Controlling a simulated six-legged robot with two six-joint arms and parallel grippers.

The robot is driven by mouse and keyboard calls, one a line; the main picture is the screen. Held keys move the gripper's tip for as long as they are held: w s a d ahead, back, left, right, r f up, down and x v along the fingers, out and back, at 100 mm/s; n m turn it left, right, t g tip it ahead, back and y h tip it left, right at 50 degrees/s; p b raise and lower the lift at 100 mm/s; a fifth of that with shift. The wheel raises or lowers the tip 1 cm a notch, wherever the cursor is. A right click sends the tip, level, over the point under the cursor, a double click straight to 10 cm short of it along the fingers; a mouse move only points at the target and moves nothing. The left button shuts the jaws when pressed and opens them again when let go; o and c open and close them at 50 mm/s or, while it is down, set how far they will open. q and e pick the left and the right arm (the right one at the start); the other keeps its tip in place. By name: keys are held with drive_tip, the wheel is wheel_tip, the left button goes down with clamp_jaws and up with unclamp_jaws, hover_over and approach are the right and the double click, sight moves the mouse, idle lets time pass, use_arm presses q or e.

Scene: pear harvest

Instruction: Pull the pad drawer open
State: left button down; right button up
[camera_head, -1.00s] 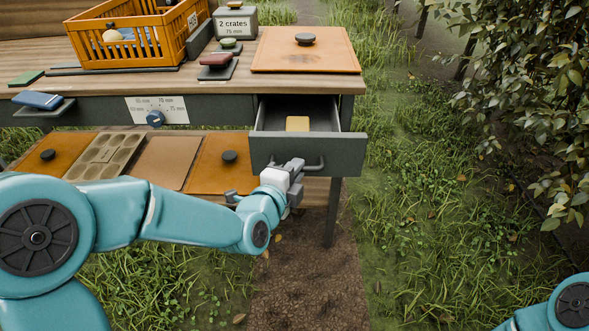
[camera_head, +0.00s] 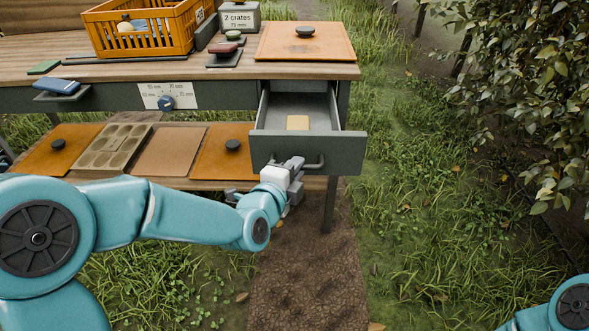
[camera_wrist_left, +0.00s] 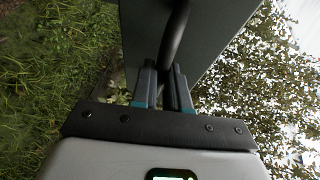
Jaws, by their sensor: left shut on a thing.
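The grey pad drawer (camera_head: 335,154) under the right end of the bench stands pulled well out, its inside showing. A small yellow-tan pad (camera_head: 297,122) lies in it. My left gripper (camera_head: 292,166) is at the drawer front, shut on the drawer handle (camera_head: 316,164). In the left wrist view the two fingers (camera_wrist_left: 164,88) close around the dark handle bar (camera_wrist_left: 174,35), with the drawer front (camera_wrist_left: 215,40) behind it. My right gripper is out of view; only a piece of my right arm shows at the lower right.
The bench top (camera_head: 170,66) carries an orange crate (camera_head: 150,30), a grey "2 crates" box (camera_head: 240,18) and an orange board (camera_head: 305,42). Boards lie on the lower shelf (camera_head: 190,182). Grass and a leafy tree (camera_head: 530,90) are at right.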

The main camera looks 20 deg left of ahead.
use_arm(q)
drive_tip(key=shift+w, duration=0.2)
drive_tip(key=c, duration=1.1)
unclamp_jaws()
drive_tip(key=shift+a, duration=0.1)
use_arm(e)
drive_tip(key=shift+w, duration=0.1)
use_arm(q)
drive_tip(key=shift+b+v, duration=3.35)
drive_tip(key=shift+v, duration=4.75)
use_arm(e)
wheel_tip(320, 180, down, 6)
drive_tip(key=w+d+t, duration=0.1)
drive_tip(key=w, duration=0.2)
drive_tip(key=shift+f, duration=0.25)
use_arm(q)
drive_tip(key=shift+f, duration=0.1)
